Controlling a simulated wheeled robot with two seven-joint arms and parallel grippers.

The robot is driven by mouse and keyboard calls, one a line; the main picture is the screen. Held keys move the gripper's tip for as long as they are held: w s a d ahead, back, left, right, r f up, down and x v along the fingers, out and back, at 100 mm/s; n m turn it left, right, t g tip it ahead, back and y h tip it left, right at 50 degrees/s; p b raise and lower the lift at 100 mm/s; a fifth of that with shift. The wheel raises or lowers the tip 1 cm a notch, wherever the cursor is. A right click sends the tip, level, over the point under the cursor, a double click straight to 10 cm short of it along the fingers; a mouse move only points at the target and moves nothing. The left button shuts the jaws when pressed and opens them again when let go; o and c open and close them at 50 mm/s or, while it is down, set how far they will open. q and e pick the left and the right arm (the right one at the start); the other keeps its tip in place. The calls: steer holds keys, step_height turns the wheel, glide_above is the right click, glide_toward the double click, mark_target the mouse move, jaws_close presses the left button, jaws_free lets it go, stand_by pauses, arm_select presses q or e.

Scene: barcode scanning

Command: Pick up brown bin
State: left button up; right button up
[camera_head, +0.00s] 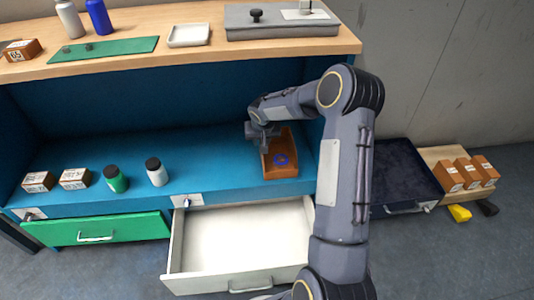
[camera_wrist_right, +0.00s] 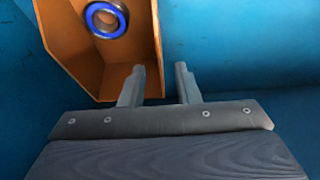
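The brown bin (camera_head: 284,171) stands on the blue shelf, at the right end near the front edge, with a blue ring-shaped part inside. In the right wrist view the bin (camera_wrist_right: 72,50) fills the upper left, and the blue ring (camera_wrist_right: 106,19) lies in it. My right gripper (camera_head: 262,143) is at the bin's left side in the head view. In the wrist view its two fingers (camera_wrist_right: 160,84) are apart; one overlaps the bin and the other is over blue shelf. The bin's near wall appears between them; contact cannot be told. My left gripper is not in view.
Small brown boxes (camera_head: 75,178), a green bottle (camera_head: 115,180) and a white bottle (camera_head: 156,174) stand left on the shelf. An open white drawer (camera_head: 240,240) juts out below. A green drawer (camera_head: 95,231) is at left. The shelf's middle is clear.

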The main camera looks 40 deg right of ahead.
steer(key=b+x, duration=0.2)
steer(key=x, duration=0.3)
steer(key=shift+f, duration=0.1)
steer(key=shift+w+d+f, duration=0.15)
steer(key=shift+w+f, duration=0.1)
steer(key=shift+f, duration=0.15)
steer(key=shift+f+b, duration=0.25)
steer(key=shift+b, duration=0.25)
jaws_close()
